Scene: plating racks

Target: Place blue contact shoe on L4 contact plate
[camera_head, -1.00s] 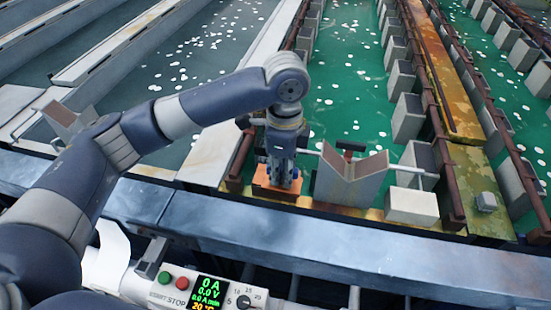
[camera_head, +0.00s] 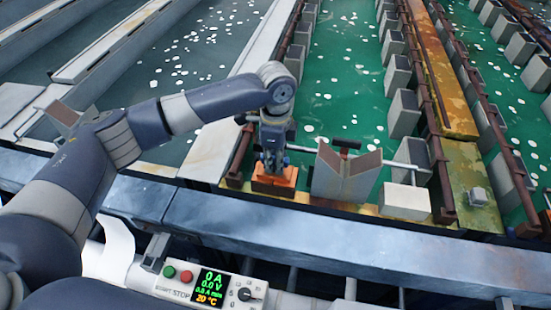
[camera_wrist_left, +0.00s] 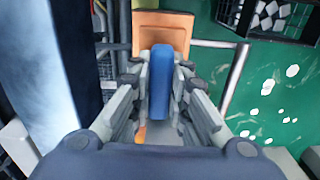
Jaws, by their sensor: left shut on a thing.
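My left gripper (camera_head: 272,165) points down at the near edge of the green tank, over an orange plate (camera_head: 275,181). In the left wrist view its fingers (camera_wrist_left: 160,95) are shut on the blue contact shoe (camera_wrist_left: 161,82), a narrow upright blue piece. The orange plate (camera_wrist_left: 163,30) shows just beyond the shoe in that view. The shoe is mostly hidden by the fingers in the head view. I cannot tell whether the shoe touches the plate. My right gripper is not in view.
A grey V-shaped holder (camera_head: 343,175) stands close to the right of the gripper, with a metal rod. A white block (camera_head: 405,200) sits further right. A control box (camera_head: 207,284) with red and green buttons is at the front. Green liquid (camera_head: 345,90) fills the tank behind.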

